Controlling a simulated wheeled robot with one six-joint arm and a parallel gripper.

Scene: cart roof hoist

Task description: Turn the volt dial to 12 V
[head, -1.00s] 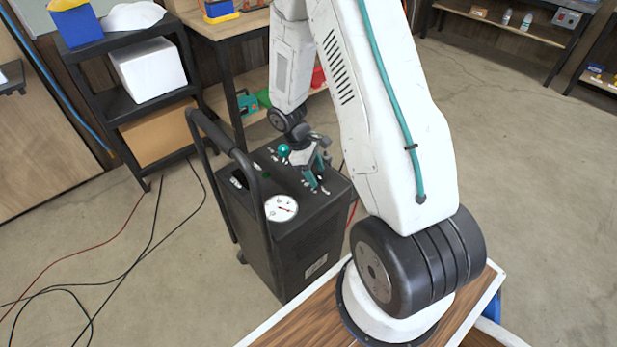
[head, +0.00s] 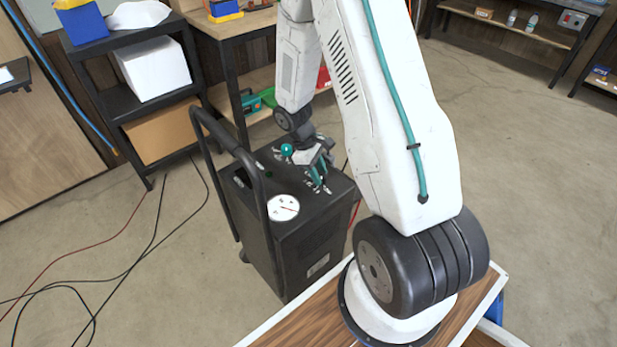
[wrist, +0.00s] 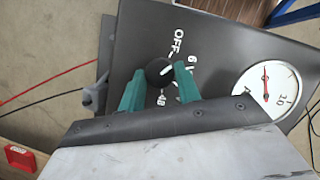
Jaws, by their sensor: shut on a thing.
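The volt dial is a small black knob (wrist: 158,71) on the top panel of the dark charger cart (head: 318,245). In the wrist view its white pointer mark slants up and right, toward the printed 6. OFF stands above the knob and a figure that looks like 48 below it. No 12 can be read; my right finger covers part of the scale. My gripper (wrist: 159,86) is shut on the knob, one green finger on each side. In the head view my gripper (head: 319,171) is at the cart's top, and the knob cannot be made out.
A round white gauge (wrist: 268,90) with a red needle lies right of the dial. The cart's black handle (head: 232,150) rises at the left in the head view. Cables (head: 110,265) lie on the floor. A shelf (head: 118,107) and a workbench (head: 225,40) stand behind.

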